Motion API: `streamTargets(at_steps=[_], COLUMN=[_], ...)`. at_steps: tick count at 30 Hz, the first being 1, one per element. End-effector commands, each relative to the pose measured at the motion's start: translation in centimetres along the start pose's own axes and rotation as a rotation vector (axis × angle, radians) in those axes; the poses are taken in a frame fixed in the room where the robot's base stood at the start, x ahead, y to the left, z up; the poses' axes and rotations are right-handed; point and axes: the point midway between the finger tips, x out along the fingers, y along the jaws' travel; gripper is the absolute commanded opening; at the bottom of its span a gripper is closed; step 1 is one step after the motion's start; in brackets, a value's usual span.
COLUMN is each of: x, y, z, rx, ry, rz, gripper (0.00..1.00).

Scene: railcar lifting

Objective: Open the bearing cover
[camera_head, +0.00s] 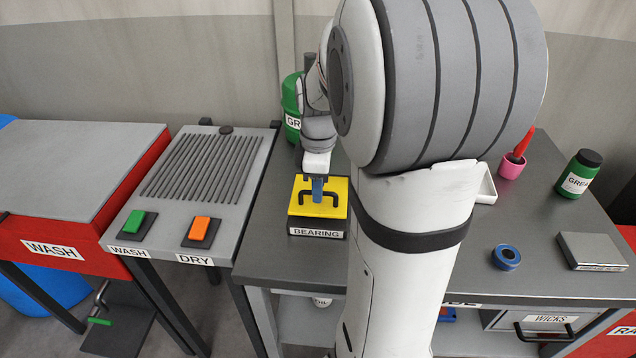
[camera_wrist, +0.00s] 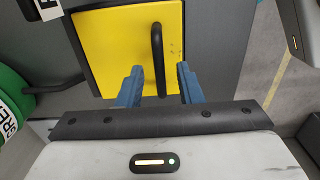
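The bearing box has a yellow cover (camera_head: 337,193) with a dark U-shaped handle, and a "BEARING" label (camera_head: 317,233) on its front. It stands on the grey workbench, and the cover looks closed. In the wrist view the yellow cover (camera_wrist: 112,40) fills the upper middle, with the black handle (camera_wrist: 157,60) running up and down. My gripper (camera_wrist: 160,82) is open. Its blue fingers stand on either side of the handle's near end, with gaps to both sides. In the head view my gripper (camera_head: 317,188) is over the cover and hides part of the handle.
On the workbench (camera_head: 275,215) are a green grease jar (camera_head: 577,175), a pink cup (camera_head: 511,165), a blue tape roll (camera_head: 506,257) and a grey box (camera_head: 590,251). A green container (camera_head: 292,105) stands behind. Wash and dry buttons (camera_head: 201,230) are at left. My arm hides the bench middle.

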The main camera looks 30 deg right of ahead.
Motion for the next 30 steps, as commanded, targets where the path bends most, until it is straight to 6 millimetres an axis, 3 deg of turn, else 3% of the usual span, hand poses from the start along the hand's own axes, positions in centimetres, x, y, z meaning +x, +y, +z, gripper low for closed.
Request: streamTargets(at_steps=[6,18,30], x=[0.02,0.0,0.0], y=[-0.01,-0.03,-0.05], z=[-0.03,-0.06,-0.1], rx=[0.0,-0.001,-0.002], ry=[0.0,0.0,0.0], rz=[0.0,0.0,-0.001], gripper=[0.31,0.0,0.0])
